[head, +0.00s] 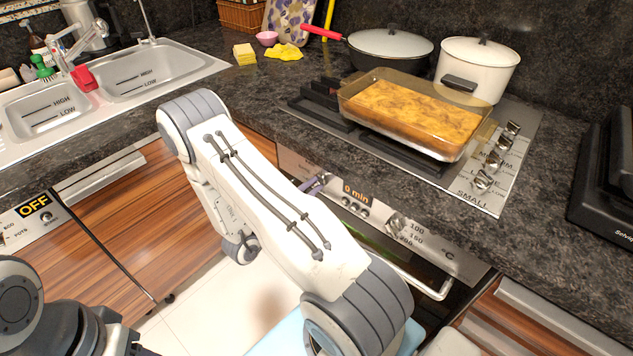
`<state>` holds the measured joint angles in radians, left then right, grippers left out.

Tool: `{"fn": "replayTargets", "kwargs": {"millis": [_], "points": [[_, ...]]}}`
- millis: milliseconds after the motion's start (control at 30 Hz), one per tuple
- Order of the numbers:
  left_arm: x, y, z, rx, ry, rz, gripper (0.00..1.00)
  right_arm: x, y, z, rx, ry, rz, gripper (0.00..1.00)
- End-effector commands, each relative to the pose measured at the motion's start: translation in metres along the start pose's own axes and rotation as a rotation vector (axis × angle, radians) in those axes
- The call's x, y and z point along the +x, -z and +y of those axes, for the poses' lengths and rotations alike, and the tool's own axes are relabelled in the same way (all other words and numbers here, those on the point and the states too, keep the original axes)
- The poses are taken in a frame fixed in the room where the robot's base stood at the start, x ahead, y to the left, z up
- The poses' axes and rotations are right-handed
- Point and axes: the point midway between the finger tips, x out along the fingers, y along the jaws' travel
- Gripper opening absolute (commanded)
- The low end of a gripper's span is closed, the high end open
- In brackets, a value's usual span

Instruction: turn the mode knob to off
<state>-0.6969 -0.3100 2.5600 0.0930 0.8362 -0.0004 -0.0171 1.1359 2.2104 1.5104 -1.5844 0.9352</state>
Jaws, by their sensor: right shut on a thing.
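The oven's control panel (440,254) runs below the counter's front edge, with a lit "0 min" display (356,193) and a temperature knob (397,223) beside the degree numbers. My right arm crosses the middle of the head view and hides the panel's left part. My right gripper (314,184) shows only in small part past the arm, at the panel left of the display. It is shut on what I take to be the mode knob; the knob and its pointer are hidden. Dark parts of my left arm and gripper (112,336) are at the bottom left, away from the oven; its fingers do not show clearly.
A glass baking dish (415,112) with food, a dark pan (390,48) and a white pot (478,65) stand on the cooktop. The oven handle (428,289) sticks out below the panel. Another appliance with an "OFF" display (34,205) is at left, below the sink (150,72).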

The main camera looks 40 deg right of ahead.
Motion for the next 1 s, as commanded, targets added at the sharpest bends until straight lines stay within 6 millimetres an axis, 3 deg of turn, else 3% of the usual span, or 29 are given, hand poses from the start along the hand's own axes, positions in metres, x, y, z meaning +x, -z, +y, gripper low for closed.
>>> {"fn": "replayTargets", "kwargs": {"millis": [300,733,1000], "points": [[-0.018,0.001,0.001,0.000,0.000,0.000,0.55,0.000,0.002,0.001,-0.308,-0.005,0.001,0.00],[-0.021,0.001,0.002,0.000,0.000,0.000,0.55,0.000,0.002,0.001,-0.373,-0.005,0.001,0.00],[-0.036,0.002,0.003,0.000,0.000,0.000,0.55,0.000,0.002,0.001,-0.665,-0.006,-0.001,0.00]]}}
